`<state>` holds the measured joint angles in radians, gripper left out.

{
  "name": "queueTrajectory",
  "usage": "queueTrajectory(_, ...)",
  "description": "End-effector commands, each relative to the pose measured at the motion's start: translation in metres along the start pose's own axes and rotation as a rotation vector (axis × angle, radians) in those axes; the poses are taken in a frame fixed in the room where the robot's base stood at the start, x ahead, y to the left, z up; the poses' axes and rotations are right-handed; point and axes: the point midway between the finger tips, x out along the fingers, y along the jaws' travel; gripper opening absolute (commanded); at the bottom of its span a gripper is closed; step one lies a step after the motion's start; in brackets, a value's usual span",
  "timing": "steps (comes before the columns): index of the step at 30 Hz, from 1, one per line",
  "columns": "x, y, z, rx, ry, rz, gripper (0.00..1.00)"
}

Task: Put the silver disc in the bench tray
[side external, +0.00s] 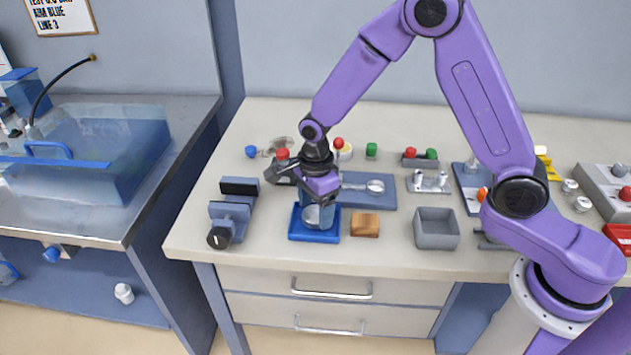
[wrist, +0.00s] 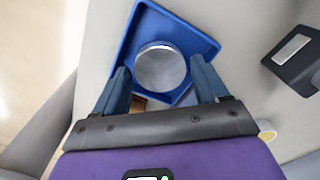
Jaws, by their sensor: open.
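The silver disc (wrist: 160,67) is inside the square blue tray (wrist: 193,35), near its middle; in the wrist view it looks round and flat-topped. In the side external view the disc (side external: 314,217) shows partly behind my fingers, over the floor of the blue tray (side external: 315,238). My gripper (side external: 318,206) is pointing down above the tray. Its two blue fingers, seen in the wrist view (wrist: 159,80), are apart on either side of the disc's near edge, with gaps visible. I see no finger touching the disc.
A wooden block (side external: 365,225) sits just right of the blue tray, and an open grey box (side external: 436,230) further right. A small vise (side external: 230,215) stands left. A blue board with a spoon-like tool (side external: 368,188) lies behind. Bench front is mostly clear.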

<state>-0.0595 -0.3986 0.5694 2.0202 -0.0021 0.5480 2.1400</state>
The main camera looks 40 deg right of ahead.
Motion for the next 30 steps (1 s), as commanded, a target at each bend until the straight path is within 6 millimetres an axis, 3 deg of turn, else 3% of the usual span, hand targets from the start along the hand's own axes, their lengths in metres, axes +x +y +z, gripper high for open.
queueTrajectory(9,-0.063,-0.001,0.001,0.000,-0.003,-0.005,0.73)
queueTrajectory(15,-0.091,0.000,0.001,-0.001,-0.002,-0.002,0.73)
queueTrajectory(26,-0.103,0.001,0.000,-0.005,0.000,0.000,0.73)
queueTrajectory(30,-0.107,0.009,-0.002,-0.104,-0.001,-0.002,0.73)
